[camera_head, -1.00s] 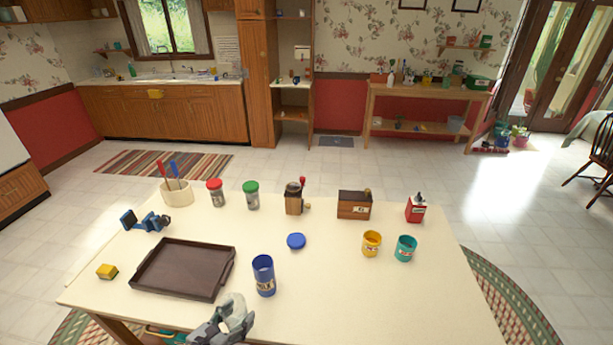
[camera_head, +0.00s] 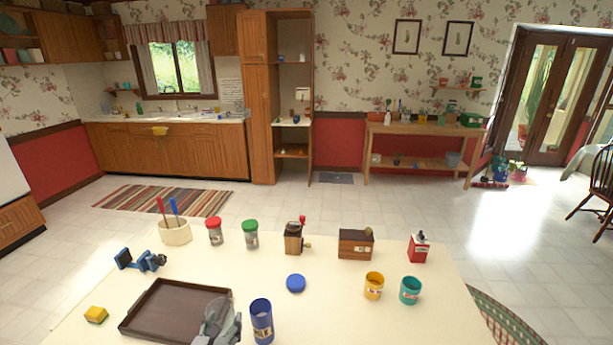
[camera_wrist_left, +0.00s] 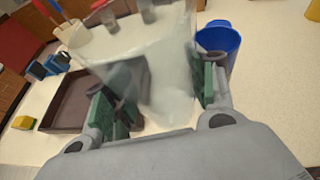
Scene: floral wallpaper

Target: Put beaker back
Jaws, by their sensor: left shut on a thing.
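A clear glass beaker (camera_wrist_left: 150,62) is held between the green-padded fingers of my left gripper (camera_wrist_left: 158,98) in the left wrist view. The beaker is see-through, so the table and jars show through it. In the head view my left gripper (camera_head: 217,322) is at the bottom edge, overlapping the right side of the dark brown tray (camera_head: 141,307) and left of the open blue canister (camera_head: 262,322). The beaker is hard to make out there. I cannot tell its height above the table. My right gripper is not in view.
A blue lid (camera_head: 296,283), yellow jar (camera_head: 373,286), teal jar (camera_head: 410,291), wooden grinder (camera_head: 293,239), wooden box (camera_head: 355,244) and red tin (camera_head: 418,248) stand on the cream table. A yellow block (camera_head: 96,315) lies left of the tray.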

